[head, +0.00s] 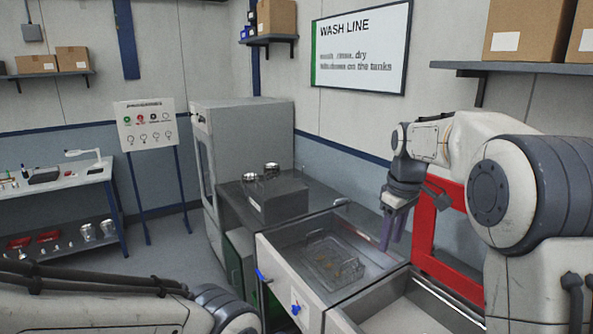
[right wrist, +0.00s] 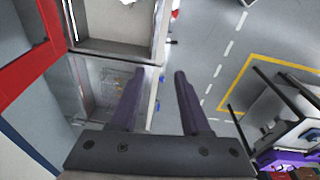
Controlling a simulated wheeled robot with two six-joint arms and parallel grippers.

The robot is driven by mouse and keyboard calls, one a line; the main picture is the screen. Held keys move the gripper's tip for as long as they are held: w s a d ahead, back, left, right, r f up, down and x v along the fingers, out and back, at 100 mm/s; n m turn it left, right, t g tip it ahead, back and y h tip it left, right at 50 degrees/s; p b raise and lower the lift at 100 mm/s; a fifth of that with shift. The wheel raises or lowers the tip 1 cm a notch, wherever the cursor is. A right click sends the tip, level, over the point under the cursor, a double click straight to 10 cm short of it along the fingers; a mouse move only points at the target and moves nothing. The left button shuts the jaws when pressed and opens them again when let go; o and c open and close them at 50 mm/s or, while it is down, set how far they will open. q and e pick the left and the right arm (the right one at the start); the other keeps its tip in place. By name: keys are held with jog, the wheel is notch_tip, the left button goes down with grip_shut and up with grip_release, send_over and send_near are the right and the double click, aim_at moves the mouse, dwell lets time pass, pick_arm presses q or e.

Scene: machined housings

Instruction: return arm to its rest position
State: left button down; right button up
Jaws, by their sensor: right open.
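My right arm comes in from the right in the head view. Its gripper (head: 393,240) hangs with purple fingers pointing down, above the right edge of the wash tank (head: 290,243). In the right wrist view the fingers of this gripper (right wrist: 158,76) stand apart with nothing between them. A wire basket (head: 335,262) with small orange-brown parts sits in the tank, left of and below the gripper. Part of my left arm crosses the bottom left of the head view; its gripper is out of the picture.
A red frame (head: 425,235) stands close behind the right gripper. A second basin (head: 395,305) lies in front of the tank. A grey box-shaped unit (head: 278,200) and metal cups (head: 272,170) are on the counter. A shelf with cartons (head: 530,28) is above my right arm.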

jog(key=s+a+f+b, duration=0.3)
jog(key=s+a+f, duration=0.2)
jog(key=s+a, duration=0.45)
pick_arm(q)
notch_tip(320, 180, down, 10)
jog(key=b, duration=0.5)
jog(key=shift+b, duration=0.4)
pick_arm(e)
jog(key=s+a+f, duration=0.2)
jog(key=s+f, duration=0.2)
jog(key=s, duration=0.3)
jog(key=s+a+f+g, duration=0.1)
jog(key=s+a+f, duration=0.2)
jog(key=s+f, duration=0.2)
jog(key=s+a+f+y, duration=0.1)
jog(key=s+f, duration=0.4)
jog(key=s, duration=0.6)
jog(key=shift+s+a+f, duration=0.25)
jog(key=shift+a, duration=0.55)
pick_arm(q)
jog(key=shift+d, duration=0.1)
pick_arm(e)
jog(key=shift+s, duration=0.1)
